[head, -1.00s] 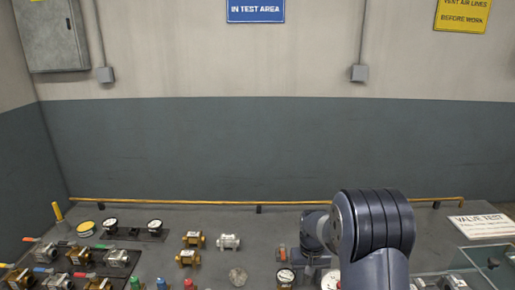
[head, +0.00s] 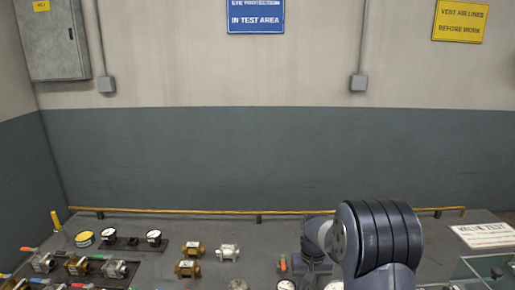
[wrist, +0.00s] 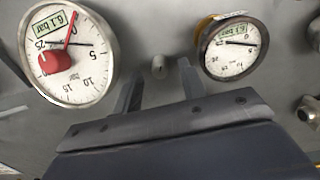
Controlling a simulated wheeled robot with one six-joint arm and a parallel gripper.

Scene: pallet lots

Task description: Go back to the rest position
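My gripper (wrist: 158,82) shows in the wrist view with its two fingers apart and nothing held between them. It points at a grey panel with a large white gauge (wrist: 88,80) at the left, which has a red knob and pointer and a "6.1 bar" display. A smaller dial gauge (wrist: 232,60) is at the right, also with a green display. A small round grey stub (wrist: 159,67) shows between and beyond the fingertips. In the head view my arm covers the right middle of the bench, and the gripper fingers cannot be made out.
The bench (head: 210,225) has a yellow rail (head: 300,212) at its back edge. Brass valves (head: 190,258), a silver valve (head: 227,252) and gauges (head: 153,237) stand left of my arm. A valve test sign (head: 485,235) lies at the right.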

